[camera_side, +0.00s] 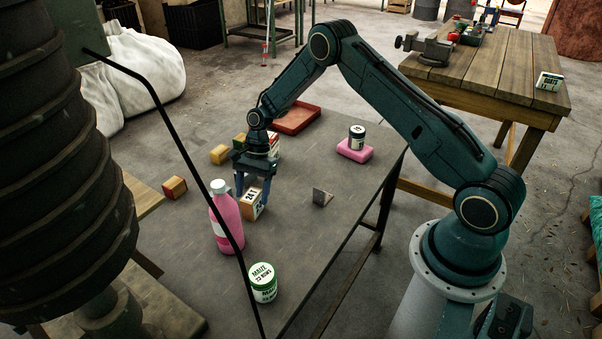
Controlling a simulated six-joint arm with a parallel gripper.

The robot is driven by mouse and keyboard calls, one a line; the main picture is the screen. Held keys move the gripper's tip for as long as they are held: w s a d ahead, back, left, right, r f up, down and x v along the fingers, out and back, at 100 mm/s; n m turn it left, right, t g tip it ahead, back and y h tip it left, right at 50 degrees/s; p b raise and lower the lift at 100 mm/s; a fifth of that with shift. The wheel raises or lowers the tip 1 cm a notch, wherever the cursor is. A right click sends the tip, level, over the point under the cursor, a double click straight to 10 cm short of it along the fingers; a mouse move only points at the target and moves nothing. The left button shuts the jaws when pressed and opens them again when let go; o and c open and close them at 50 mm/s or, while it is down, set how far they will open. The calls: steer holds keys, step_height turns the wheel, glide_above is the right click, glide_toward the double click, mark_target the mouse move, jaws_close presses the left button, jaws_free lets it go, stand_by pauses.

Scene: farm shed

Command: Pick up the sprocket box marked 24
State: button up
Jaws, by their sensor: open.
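A small cardboard-brown box (251,206) with a white label stands on the grey table (318,226). Dark print shows on its label, but it is too small for me to read surely as 24. My gripper (253,190) points down over this box. Its two blue fingers are apart, one at each side of the box's upper part. I cannot tell whether they touch it. Behind my gripper, another box (273,143) with red and white on it is partly hidden. A yellow box (220,154) and a brown and red box (174,188) stand farther left.
A pink bottle (226,219) stands close left of the labelled box. A green-and-white tin (263,283) is nearer the camera. A dark jar (357,137) sits on a pink block (354,151). A red tray (297,119) lies behind.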

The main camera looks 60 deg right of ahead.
mark_target(252, 194)
steer(key=shift+x, duration=2.1)
steer(key=c, duration=1.1)
steer(key=shift+c, duration=0.2)
steer(key=shift+r, duration=0.25)
step_height(252, 194, up, 20)
steer(key=shift+f, duration=0.15)
